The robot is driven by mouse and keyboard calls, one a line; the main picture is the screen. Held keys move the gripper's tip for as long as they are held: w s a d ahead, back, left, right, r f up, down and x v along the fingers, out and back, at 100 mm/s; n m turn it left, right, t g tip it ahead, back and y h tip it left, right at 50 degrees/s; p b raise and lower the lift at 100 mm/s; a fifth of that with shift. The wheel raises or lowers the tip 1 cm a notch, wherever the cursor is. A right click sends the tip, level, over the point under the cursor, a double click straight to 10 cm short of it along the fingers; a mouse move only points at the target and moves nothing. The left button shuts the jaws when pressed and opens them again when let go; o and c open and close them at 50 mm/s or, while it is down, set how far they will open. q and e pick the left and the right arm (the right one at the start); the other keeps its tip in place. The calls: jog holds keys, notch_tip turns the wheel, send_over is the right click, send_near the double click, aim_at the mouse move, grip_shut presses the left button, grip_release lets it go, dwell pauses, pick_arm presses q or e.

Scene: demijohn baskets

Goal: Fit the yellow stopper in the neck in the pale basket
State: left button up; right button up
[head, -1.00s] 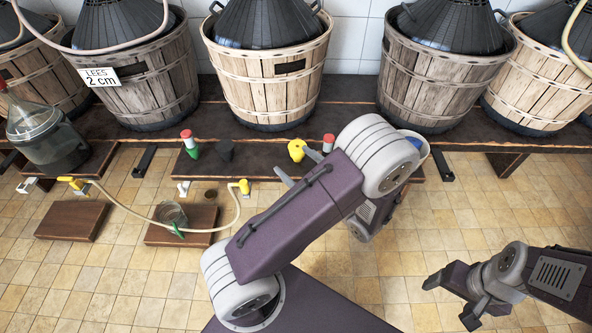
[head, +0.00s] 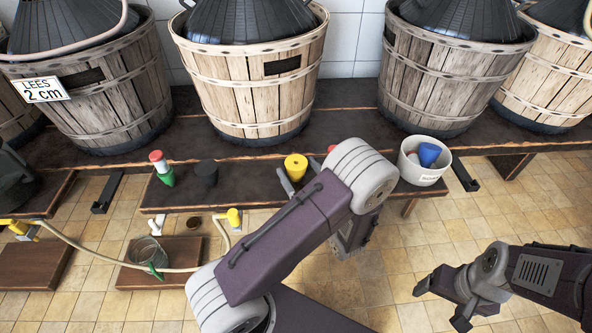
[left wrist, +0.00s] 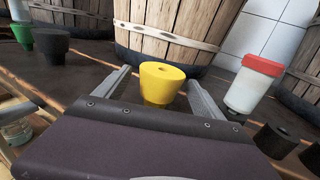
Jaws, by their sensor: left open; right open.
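The yellow stopper (head: 296,165) stands on the low dark shelf (head: 238,180) in front of the pale basket (head: 240,95). My left gripper (head: 300,173) is open, with its fingers reaching to either side of the stopper. In the left wrist view, the yellow stopper (left wrist: 160,80) stands between the open fingers (left wrist: 157,90), with a visible gap on each side. The dark vessel in the pale basket is cut off at the top, so its neck is hidden. My right gripper (head: 441,305) is open and empty over the tiled floor at lower right.
A green stopper with a red-topped piece (head: 162,168) and a black stopper (head: 206,172) stand left on the shelf. A red-topped white piece (left wrist: 252,84) stands right of my left gripper. A white tub (head: 424,160) holds a blue item. Grey baskets (head: 110,100) flank the pale one.

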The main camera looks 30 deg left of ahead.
aim_at(292, 159)
pick_arm(q)
jog(key=b+x, duration=0.2)
jog(key=x, duration=0.2)
jog(key=shift+w+a, duration=0.1)
jog(key=shift+a, duration=0.05)
jog(key=shift+w+a, duration=0.1)
jog(key=shift+r, duration=0.1)
jog(key=c, duration=1.4)
